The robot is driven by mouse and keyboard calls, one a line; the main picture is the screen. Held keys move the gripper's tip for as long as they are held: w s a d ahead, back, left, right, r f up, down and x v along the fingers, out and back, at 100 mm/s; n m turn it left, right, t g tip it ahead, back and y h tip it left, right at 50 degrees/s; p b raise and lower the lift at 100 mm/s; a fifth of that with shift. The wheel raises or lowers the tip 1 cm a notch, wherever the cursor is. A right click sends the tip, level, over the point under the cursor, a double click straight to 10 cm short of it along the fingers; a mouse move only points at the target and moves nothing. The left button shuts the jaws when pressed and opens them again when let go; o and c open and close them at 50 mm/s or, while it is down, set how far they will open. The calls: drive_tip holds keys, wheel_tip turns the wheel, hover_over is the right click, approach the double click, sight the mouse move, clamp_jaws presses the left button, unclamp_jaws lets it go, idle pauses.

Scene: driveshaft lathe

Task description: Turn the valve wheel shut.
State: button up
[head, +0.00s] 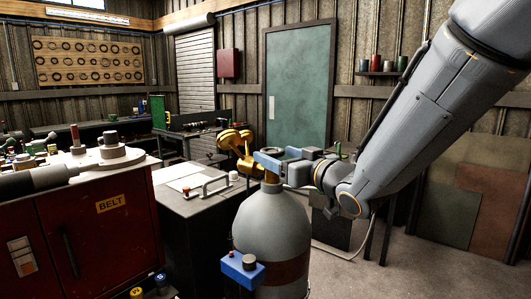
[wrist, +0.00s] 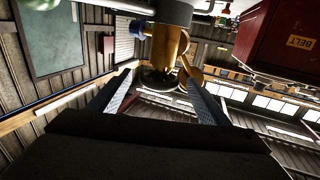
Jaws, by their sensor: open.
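A grey gas cylinder (head: 272,232) stands upright in the middle of the head view, with a brass valve (head: 271,175) on its neck and brass gauges (head: 238,142) to the left. My gripper (head: 275,157) reaches in from the right at the top of the valve. In the wrist view, the dark round valve wheel (wrist: 157,79) sits at the end of the brass valve body (wrist: 168,44). The two fingers of my gripper (wrist: 161,92) are spread on either side of the wheel, apart from it as far as shows. In the head view the gripper largely hides the wheel.
A red cabinet (head: 100,235) marked BELT stands at the left. A dark cabinet (head: 195,240) with a handle on top is just left of the cylinder. A blue block (head: 243,267) is at the cylinder's front. Floor is open to the right.

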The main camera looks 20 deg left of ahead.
sight(265, 150)
drive_tip(key=shift+p+x, duration=1)
drive_tip(key=shift+x, duration=2.45)
drive_tip(key=c, duration=1.1)
